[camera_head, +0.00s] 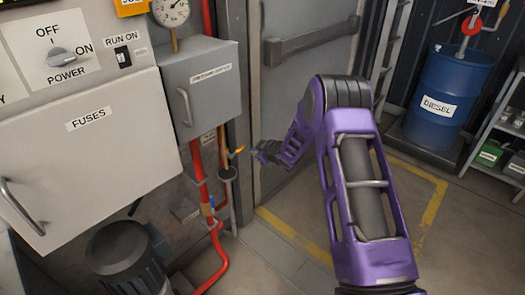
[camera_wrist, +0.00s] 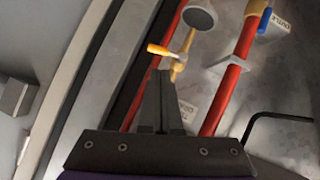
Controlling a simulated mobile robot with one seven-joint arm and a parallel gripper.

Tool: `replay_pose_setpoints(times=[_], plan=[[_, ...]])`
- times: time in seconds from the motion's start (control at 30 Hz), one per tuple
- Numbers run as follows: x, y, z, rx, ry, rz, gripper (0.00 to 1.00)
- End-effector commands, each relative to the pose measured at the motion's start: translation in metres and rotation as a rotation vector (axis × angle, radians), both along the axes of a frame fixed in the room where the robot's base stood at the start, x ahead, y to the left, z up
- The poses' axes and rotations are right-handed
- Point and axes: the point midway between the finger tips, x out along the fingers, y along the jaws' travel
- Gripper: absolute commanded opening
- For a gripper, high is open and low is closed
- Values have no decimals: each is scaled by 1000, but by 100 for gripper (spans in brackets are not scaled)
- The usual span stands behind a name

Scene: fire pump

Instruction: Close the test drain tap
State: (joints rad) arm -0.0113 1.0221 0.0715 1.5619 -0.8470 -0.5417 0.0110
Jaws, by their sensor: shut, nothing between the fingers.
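A small brass tap with a yellow-orange lever (camera_wrist: 160,50) is just beyond my fingertips in the wrist view. Its lever points left across the picture, at an angle to the brass body. In the head view the lever (camera_head: 238,150) sticks out beside the grey box, above a dark round cup (camera_head: 228,173). My gripper (camera_head: 257,151) is close to the right of the lever. In the wrist view my gripper (camera_wrist: 162,76) has its fingers together and empty, with the tips overlapping the tap in the picture. I cannot tell whether they touch it.
Red pipes (camera_wrist: 228,85) run close to the tap. A blue-handled fitting (camera_wrist: 265,20) with a tag is on one pipe. The grey box (camera_head: 203,90) and fuse cabinet (camera_head: 90,140) are on the left. A grey door (camera_head: 300,80) stands behind my arm.

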Motion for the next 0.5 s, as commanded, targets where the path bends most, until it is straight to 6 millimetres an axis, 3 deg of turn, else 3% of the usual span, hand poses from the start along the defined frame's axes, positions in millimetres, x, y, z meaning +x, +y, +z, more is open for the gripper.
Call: replay_pose_setpoints(times=[0.2,0.5], plan=[[-22,-19,20,0,-1,-2,0],[-30,-25,25,1,0,-1,0]])
